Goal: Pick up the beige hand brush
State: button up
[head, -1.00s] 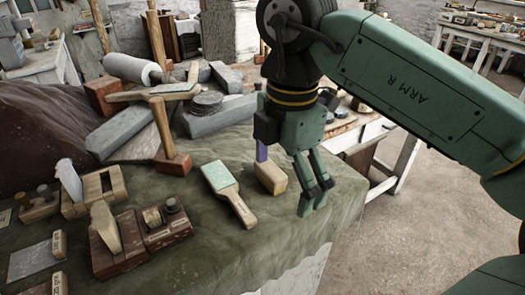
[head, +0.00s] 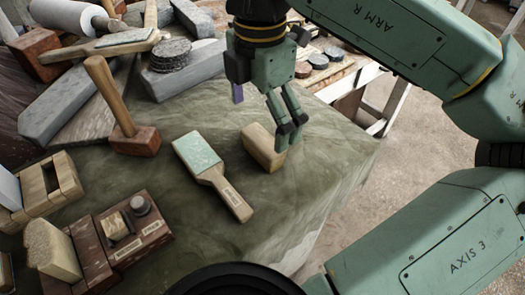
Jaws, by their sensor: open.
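I cannot tell for sure which thing is the beige hand brush; no bristles show clearly. A plain beige block-like piece (head: 262,148) lies on the green cloth near the table's right side. My gripper (head: 292,124) is open and empty, pointing down just right of this piece; its fingers overlap the piece's right end in the picture, and I cannot tell if they touch. A paddle (head: 212,174) with a pale green face and a beige labelled handle lies left of the piece. A rough beige upright piece (head: 50,250) stands at the lower left.
A wooden mallet (head: 122,125) stands on its head, handle up. A dark red wooden block (head: 133,232) with knobs lies at the lower left. Grey stone blocks (head: 188,66) lie at the back. The cloth-covered table (head: 330,165) is bare right of my gripper.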

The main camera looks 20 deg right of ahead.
aim_at(263, 138)
jog(key=f+b, duration=0.1)
jog(key=f, duration=0.1)
jog(key=f+b, duration=0.1)
jog(key=f, duration=0.2)
jog(key=shift+s+d+f, duration=0.15)
jog(key=shift+s+f, duration=0.05)
jog(key=shift+f, duration=0.05)
jog(key=shift+r, duration=0.1)
jog(key=c, duration=1.3)
jog(key=shift+r, duration=0.1)
